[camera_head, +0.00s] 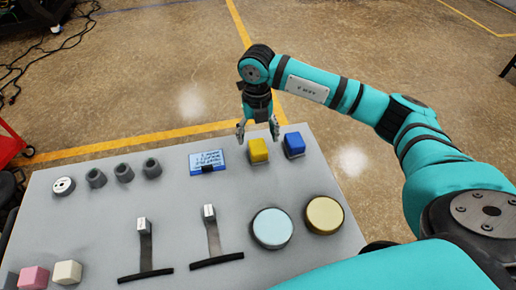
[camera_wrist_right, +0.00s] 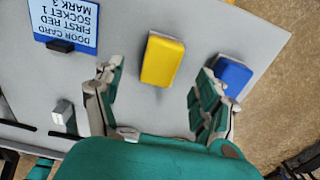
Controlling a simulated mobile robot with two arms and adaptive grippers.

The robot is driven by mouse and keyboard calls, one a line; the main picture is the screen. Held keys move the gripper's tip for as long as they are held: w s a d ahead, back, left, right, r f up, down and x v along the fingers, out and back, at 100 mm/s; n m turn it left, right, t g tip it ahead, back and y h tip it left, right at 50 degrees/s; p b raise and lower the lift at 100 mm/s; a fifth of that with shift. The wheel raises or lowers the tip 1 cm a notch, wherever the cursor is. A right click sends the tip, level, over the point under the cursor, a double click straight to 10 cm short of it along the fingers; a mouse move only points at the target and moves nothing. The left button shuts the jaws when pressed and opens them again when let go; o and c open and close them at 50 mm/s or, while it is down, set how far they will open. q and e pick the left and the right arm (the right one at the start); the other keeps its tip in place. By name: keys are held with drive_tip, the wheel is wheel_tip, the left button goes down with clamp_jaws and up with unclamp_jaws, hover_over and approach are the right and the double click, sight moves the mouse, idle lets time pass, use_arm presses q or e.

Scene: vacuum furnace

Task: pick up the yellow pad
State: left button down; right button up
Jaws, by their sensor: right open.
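The yellow pad (camera_head: 258,150) is a small block on the grey panel, near its far edge, just left of a blue pad (camera_head: 294,144). My right gripper (camera_head: 257,131) is open and empty, above and just beyond the yellow pad in the head view. In the right wrist view, the yellow pad (camera_wrist_right: 163,60) lies ahead of the open fingers (camera_wrist_right: 155,95), between their lines. The right finger overlaps part of the blue pad (camera_wrist_right: 232,77) in that view. My left gripper is not in view.
A blue card (camera_head: 207,162) in a black holder stands left of the yellow pad. The grey panel (camera_head: 100,210) also carries sockets, two levers (camera_head: 144,243), two round discs (camera_head: 272,228), and pink and cream blocks (camera_head: 67,272). A red cart (camera_head: 10,145) stands at far left.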

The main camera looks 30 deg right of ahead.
sight(258, 146)
drive_tip(key=shift+s+f, duration=0.1)
drive_tip(key=shift+f, duration=0.25)
wheel_tip(258, 146, down, 4)
drive_tip(key=shift+r+p, duration=0.15)
drive_tip(key=shift+p, duration=0.7)
drive_tip(key=shift+f, duration=0.4)
drive_tip(key=c, duration=1.3)
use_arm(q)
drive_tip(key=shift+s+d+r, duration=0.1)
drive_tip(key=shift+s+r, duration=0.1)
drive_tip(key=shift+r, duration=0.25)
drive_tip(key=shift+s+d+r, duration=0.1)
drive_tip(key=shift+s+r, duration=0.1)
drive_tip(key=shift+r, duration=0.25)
use_arm(e)
drive_tip(key=shift+r, duration=0.1)
